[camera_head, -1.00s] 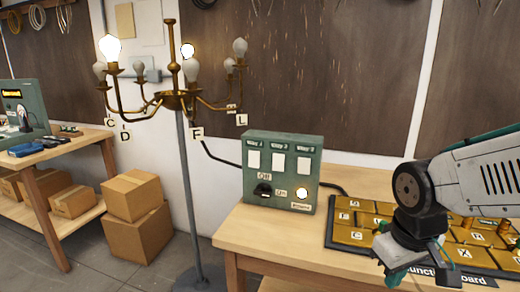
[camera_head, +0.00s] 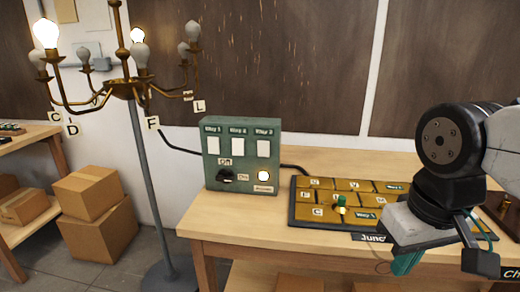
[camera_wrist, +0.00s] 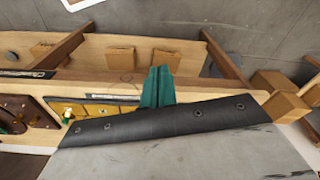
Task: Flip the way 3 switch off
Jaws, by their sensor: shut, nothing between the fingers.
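The green switch box (camera_head: 242,187) stands upright on the wooden bench, left of my gripper. The fingers (camera_wrist: 157,88) also show in the wrist view, where I cannot make out the box.
A junction board (camera_head: 318,185) with brass tiles lies between the box and my gripper. A brass chandelier (camera_head: 122,88) with some bulbs lit stands left on a grey pole. Cardboard boxes (camera_head: 98,227) are on the floor. Bench space right behind the box is clear.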

